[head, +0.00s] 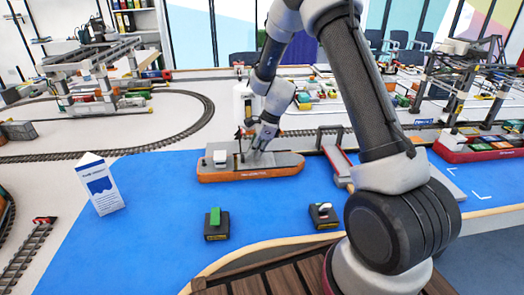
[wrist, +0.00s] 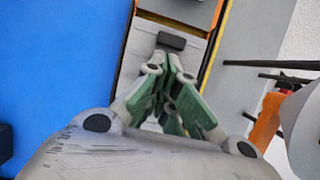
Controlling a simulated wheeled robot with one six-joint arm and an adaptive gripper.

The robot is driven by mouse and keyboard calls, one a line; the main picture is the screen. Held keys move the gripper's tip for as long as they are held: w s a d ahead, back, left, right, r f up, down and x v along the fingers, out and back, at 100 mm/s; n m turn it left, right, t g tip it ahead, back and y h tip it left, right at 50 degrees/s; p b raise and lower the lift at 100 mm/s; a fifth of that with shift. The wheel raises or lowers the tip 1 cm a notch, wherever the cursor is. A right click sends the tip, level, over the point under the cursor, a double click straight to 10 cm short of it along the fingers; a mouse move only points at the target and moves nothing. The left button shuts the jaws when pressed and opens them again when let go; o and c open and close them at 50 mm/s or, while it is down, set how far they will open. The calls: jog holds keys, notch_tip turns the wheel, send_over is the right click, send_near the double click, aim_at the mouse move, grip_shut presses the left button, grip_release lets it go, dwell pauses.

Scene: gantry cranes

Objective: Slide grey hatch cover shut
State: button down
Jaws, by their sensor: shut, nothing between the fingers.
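A model ship (head: 228,177) with an orange hull and grey deck sits on the blue surface in the head view. The grey hatch cover (wrist: 190,50) appears in the wrist view as a pale grey panel between the ship's orange-edged sides. A dark block (wrist: 172,41), perhaps its handle, stands on the panel. My gripper (wrist: 172,75) is shut and empty, its green-padded fingers together just below the dark block in the picture. Whether the fingertips touch the block or panel I cannot tell. In the head view my gripper (head: 252,150) is over the ship's middle and hides part of the deck.
A green-topped box (head: 215,224) and a white-topped box (head: 323,214) stand on the blue surface in front of the ship. A white-and-blue card (head: 101,186) stands at left. A red ship (head: 470,152) lies at right.

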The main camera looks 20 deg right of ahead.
jog(key=shift+a, duration=0.1)
jog(key=shift+w+a, duration=0.25)
jog(key=shift+a, duration=0.95)
